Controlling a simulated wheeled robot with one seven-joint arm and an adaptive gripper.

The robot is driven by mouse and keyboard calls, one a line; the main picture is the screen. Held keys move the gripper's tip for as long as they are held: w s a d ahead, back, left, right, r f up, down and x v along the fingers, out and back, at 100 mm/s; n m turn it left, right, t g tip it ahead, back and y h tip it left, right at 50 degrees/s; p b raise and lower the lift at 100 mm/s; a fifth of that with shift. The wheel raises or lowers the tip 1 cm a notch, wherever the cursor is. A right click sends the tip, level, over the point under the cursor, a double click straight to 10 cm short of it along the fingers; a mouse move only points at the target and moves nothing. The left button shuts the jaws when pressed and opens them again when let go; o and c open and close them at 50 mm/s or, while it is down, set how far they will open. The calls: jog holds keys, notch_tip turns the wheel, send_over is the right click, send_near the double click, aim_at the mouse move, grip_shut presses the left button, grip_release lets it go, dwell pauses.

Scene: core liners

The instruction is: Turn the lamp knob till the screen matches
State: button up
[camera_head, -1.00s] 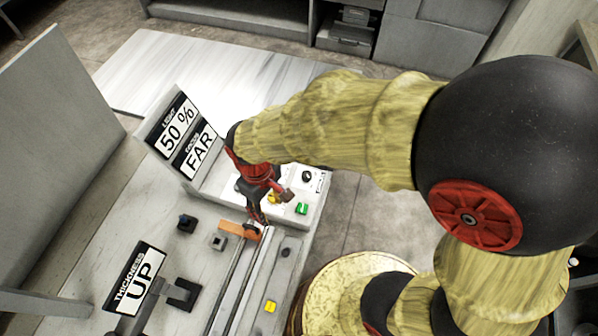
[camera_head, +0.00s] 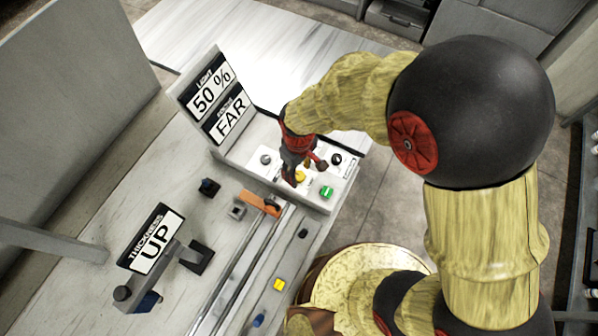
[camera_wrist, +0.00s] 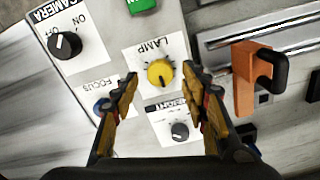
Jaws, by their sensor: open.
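The yellow lamp knob (camera_wrist: 159,73) sits on a white label marked LAMP on the control panel. It also shows in the head view (camera_head: 300,177), beside my gripper. My gripper (camera_wrist: 162,78) is open, with one finger on each side of the lamp knob in the wrist view. I cannot tell whether either finger touches the knob. In the head view my gripper (camera_head: 302,172) points down at the panel. The light screen (camera_head: 211,90) reads 50 %. The focus screen (camera_head: 229,116) below it reads FAR.
A black camera knob (camera_wrist: 66,45), a green button (camera_wrist: 140,5), a blue focus knob (camera_wrist: 101,104) and a dark grey knob (camera_wrist: 180,131) surround the lamp knob. An orange block with a black handle (camera_wrist: 245,80) stands close by. The thickness screen (camera_head: 157,240) reads UP.

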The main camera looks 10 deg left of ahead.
jog(key=shift+f, duration=0.45)
jog(key=c, duration=1.2)
jog(key=shift+o, duration=0.2)
